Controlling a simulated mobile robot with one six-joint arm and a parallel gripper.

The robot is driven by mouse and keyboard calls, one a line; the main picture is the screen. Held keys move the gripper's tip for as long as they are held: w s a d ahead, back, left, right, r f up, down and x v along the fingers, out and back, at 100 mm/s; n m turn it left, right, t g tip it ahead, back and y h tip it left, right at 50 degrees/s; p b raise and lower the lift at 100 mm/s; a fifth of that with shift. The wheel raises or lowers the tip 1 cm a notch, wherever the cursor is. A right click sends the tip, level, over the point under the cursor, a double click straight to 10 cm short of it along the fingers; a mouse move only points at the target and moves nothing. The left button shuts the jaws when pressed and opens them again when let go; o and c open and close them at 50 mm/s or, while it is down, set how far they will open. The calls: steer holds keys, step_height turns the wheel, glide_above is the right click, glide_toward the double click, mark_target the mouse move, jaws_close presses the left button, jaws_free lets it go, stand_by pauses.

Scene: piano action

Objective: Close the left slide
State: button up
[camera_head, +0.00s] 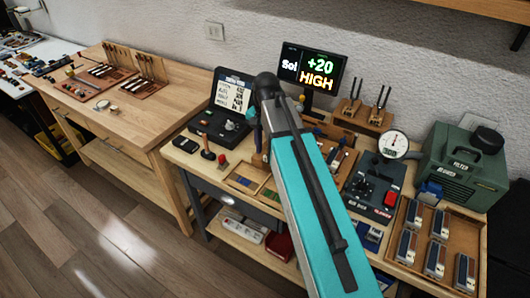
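My teal arm (318,205) rises from the bottom edge to a dark joint (266,84) and crosses the middle of the bench. My gripper cannot be made out; the arm hides the area behind it. I cannot identify the left slide for certain. A dark control unit (374,188) with a red button and small knobs stands right of the arm. Wooden trays with small parts lie on the bench on both sides of the arm, partly covered by it.
A display (311,68) reads "Sol +20 HIGH". A round dial gauge (393,145) and a green filter machine (463,165) stand at the right. A tray of several metal-and-wood blocks (436,257) lies in front. A second wooden workbench (125,125) stands at the left, with open floor before it.

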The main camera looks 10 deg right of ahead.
steer(key=shift+f, duration=1.1)
jaws_close()
